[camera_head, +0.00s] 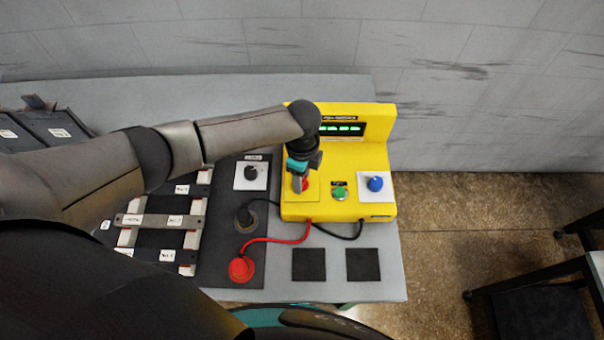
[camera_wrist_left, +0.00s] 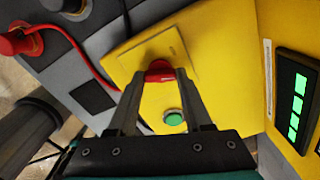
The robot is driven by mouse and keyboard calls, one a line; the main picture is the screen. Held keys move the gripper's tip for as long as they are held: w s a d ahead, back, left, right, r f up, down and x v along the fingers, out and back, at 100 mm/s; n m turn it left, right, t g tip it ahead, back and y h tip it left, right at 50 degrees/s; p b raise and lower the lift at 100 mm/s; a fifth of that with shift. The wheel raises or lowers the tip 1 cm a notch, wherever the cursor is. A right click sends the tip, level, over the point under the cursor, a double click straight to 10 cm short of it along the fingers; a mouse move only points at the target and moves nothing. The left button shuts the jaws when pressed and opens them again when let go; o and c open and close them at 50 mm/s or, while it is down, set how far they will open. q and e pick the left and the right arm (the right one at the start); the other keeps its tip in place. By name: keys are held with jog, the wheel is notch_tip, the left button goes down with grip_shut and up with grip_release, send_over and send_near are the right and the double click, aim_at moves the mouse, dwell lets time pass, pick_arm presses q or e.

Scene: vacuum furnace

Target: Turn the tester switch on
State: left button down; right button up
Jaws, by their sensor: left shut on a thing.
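The yellow tester (camera_head: 346,207) stands on the grey table, with a lit green display (camera_head: 341,129). My left gripper (camera_head: 302,184) is over the left part of its sloped panel. In the left wrist view, my left gripper (camera_wrist_left: 160,80) is shut on a red switch (camera_wrist_left: 159,66) on a yellow plate. The switch also shows in the head view (camera_head: 306,184), partly hidden by the gripper. A green button (camera_head: 339,194) is to its right; it also shows in the left wrist view (camera_wrist_left: 173,117). A blue knob (camera_head: 376,183) sits on a white plate. My right gripper is not in view.
A red plug (camera_head: 241,268) and a black plug (camera_head: 244,217) with cables to the tester stand on a dark panel. A black knob (camera_head: 251,172) is behind them. Two black squares (camera_head: 309,264) lie in front of the tester. A rack with labelled bars (camera_head: 160,220) is at left.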

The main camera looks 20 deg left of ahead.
pick_arm(q)
jog(key=shift+m, duration=0.7)
jog(key=shift+c, duration=1.6)
grip_release()
notch_tip(320, 180, up, 15)
jog(key=shift+r+p, duration=0.15)
jog(key=shift+p, duration=0.3)
